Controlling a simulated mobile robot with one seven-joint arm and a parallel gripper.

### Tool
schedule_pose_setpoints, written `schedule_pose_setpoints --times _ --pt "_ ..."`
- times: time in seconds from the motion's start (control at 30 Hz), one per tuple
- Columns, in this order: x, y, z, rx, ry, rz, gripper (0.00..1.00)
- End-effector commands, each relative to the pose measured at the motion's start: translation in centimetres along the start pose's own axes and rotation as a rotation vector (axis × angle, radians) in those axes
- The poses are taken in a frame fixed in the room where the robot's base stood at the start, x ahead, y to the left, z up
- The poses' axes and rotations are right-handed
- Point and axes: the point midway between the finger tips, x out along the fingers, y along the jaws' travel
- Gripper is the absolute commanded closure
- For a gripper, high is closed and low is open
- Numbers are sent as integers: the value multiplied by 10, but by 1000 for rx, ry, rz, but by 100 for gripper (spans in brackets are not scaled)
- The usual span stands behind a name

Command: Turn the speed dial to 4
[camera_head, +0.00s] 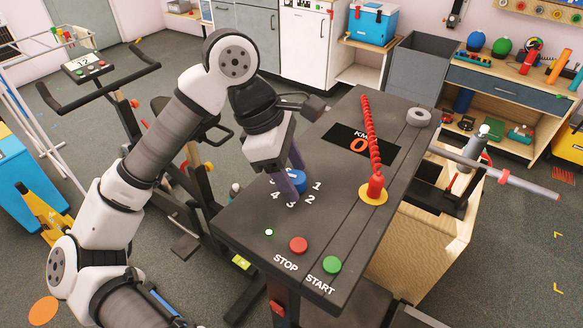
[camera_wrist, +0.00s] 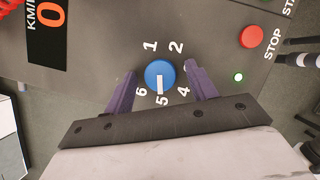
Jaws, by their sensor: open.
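The blue round speed dial (camera_wrist: 160,73) sits on the dark console, with white numbers around it. Its white pointer bar points down in the wrist view, at the 5. The 1, 2, 4 and 6 can be read there; the 3 is mostly covered by a finger. My gripper (camera_wrist: 161,72) is open, with one purple finger on each side of the dial. A gap shows between each finger and the dial. The dial also shows in the head view (camera_head: 293,181), partly hidden behind my fingers.
The console (camera_head: 240,222) also carries a red STOP button (camera_head: 298,245), a green START button (camera_head: 332,265), a small lit white-green light (camera_head: 269,232), a KM display (camera_head: 360,146) reading 0, and a red coiled cord (camera_head: 370,135) on a yellow disc. An exercise bike (camera_head: 130,110) stands left.

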Motion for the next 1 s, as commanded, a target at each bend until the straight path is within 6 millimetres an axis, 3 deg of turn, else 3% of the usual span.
schedule_pose_setpoints --times 0.03,0.37,0.67,1.0 --pt "0 0 0 0 0 0 45" --pt "0 0 0 0 0 0 88" --pt "2 0 -1 -33 0 16 88" --pt "6 -2 -3 -235 3 103 88"
